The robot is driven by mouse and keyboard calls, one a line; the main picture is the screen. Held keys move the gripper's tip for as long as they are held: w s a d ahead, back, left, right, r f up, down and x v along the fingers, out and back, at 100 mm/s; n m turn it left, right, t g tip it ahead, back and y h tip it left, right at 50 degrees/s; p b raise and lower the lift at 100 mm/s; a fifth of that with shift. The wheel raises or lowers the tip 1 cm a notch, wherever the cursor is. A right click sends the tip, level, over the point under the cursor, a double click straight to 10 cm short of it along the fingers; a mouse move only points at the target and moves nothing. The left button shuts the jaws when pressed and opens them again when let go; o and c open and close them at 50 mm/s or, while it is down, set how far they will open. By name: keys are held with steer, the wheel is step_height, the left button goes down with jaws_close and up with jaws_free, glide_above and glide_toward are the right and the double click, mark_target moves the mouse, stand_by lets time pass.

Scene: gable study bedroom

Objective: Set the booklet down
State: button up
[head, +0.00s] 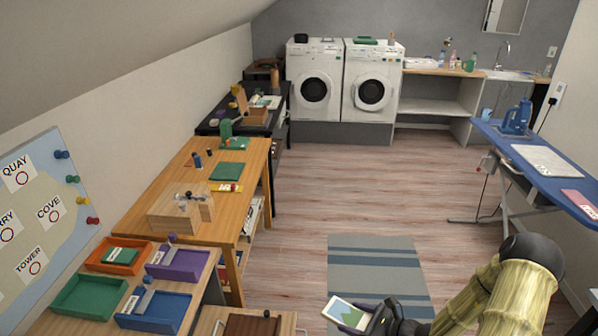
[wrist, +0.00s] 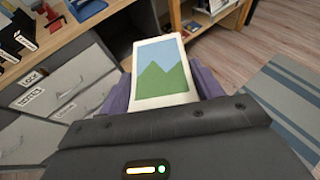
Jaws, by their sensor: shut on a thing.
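The booklet (head: 349,312) is white with a picture of green hills under a blue sky. My gripper (head: 370,318) is shut on its near end and holds it in the air, low at the bottom of the head view.
A desk with an orange tray (head: 118,258), a green tray (head: 90,296), a purple tray (head: 178,262) and a blue tray (head: 153,311) stands at the left. Behind it is a wooden table (head: 225,190). A striped rug (head: 375,262) lies on open floor. An ironing board (head: 545,165) is at the right.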

steer(key=shift+a, duration=0.1)
steer(key=shift+w+a+r+m+t+h, duration=0.25)
steer(key=shift+a+m+t+h, duration=0.2)
steer(key=shift+m+t+h, duration=0.2)
steer(key=shift+d+m+t+h, duration=0.1)
steer(key=shift+m+t+h, duration=0.6)
steer(key=shift+m, duration=0.35)
steer(key=shift+s+d+f+m+t+h, duration=0.15)
steer(key=shift+m+t+h, duration=0.1)
steer(key=shift+m+h, duration=0.15)
steer(key=shift+s+d+f+m+t+h, duration=0.1)
steer(key=shift+m+t+h, duration=0.15)
steer(key=shift+h, duration=0.2)
steer(key=shift+d, duration=0.15)
